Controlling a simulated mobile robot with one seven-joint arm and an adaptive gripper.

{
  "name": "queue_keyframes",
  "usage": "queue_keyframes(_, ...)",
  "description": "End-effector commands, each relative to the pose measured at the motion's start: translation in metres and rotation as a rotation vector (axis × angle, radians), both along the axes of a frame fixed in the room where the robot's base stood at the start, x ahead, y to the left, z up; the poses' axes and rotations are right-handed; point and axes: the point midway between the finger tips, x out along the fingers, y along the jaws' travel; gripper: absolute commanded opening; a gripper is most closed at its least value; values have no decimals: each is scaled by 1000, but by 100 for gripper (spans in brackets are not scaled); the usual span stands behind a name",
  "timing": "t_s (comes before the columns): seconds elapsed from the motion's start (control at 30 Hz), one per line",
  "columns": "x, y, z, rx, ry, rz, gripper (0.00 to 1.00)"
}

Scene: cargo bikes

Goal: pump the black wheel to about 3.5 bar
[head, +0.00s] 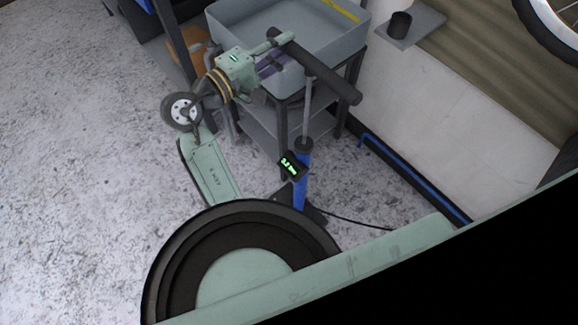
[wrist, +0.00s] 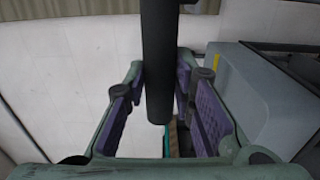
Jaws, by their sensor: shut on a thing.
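A floor pump with a blue barrel (head: 302,180) stands upright on the floor. Its black crossbar handle (head: 335,85) is raised, with a long length of grey rod showing. My gripper (head: 275,56) is shut on the left end of the handle. In the wrist view the handle (wrist: 158,50) runs between the purple finger pads. The pump's small display (head: 291,165) is lit green; its digits are too small to read surely. A dark hose (head: 350,222) runs right along the floor, and its far end is hidden behind my body. A black-tyred wheel (head: 553,35) shows partly at the upper right.
A grey tray-topped cart (head: 235,28) stands just behind the pump and my gripper. A blue-and-black rail (head: 415,180) runs along the wall's foot. A dark cup sits on a grey shelf (head: 418,28) on the wall. Open floor (head: 75,140) lies to the left.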

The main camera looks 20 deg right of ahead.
Motion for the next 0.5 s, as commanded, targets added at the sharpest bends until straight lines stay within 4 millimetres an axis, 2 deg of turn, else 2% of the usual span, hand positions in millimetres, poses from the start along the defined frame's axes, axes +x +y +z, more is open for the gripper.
queue_keyframes(0.03,0,0,-20,10,9,-3,0)
queue_keyframes(0.5,-1,0,-90,14,16,-5,0)
